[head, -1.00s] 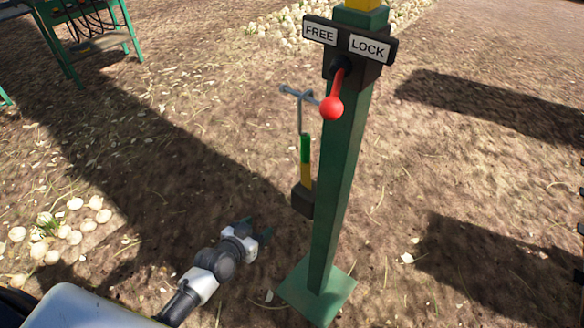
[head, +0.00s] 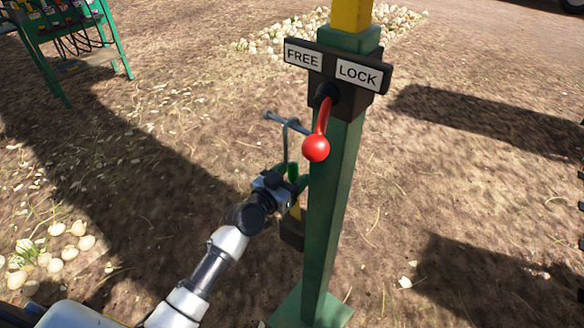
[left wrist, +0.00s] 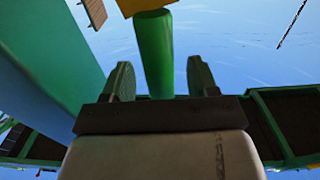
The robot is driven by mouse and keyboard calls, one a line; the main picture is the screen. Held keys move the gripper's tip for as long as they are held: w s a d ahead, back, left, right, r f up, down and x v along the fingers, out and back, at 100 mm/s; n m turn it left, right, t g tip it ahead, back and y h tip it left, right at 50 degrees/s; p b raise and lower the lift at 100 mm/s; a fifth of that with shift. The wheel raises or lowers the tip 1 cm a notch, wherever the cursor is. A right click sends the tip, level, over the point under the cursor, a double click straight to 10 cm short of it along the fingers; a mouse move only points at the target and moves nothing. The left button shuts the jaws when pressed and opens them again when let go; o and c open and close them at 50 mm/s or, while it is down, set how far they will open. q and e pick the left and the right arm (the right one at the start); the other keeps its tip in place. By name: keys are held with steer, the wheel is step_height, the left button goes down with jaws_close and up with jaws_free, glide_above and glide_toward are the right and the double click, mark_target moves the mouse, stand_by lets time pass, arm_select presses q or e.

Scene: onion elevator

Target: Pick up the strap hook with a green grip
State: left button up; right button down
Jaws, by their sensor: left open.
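The strap hook hangs upright by its grey wire from a peg on the left side of the green post (head: 334,215). Its green grip (head: 293,171) is below the wire, and a yellow part and a dark block (head: 292,234) are lower down. My left gripper (head: 290,179) is open at the grip, partly hiding it and the yellow part. In the left wrist view the green grip (left wrist: 153,50) stands between and beyond the two open fingers (left wrist: 160,82), with visible gaps on both sides. My right gripper is not in view.
A red-knobbed lever (head: 316,147) sticks out just above my left gripper, below the FREE and LOCK signs (head: 336,68). The peg (head: 287,122) juts left above the grip. Onions (head: 60,250) lie on the ground at left. The ground left of the post is open.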

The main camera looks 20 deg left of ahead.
arm_select(q)
steer(key=shift+x, duration=1.15)
jaws_close()
steer(key=shift+r, duration=0.1)
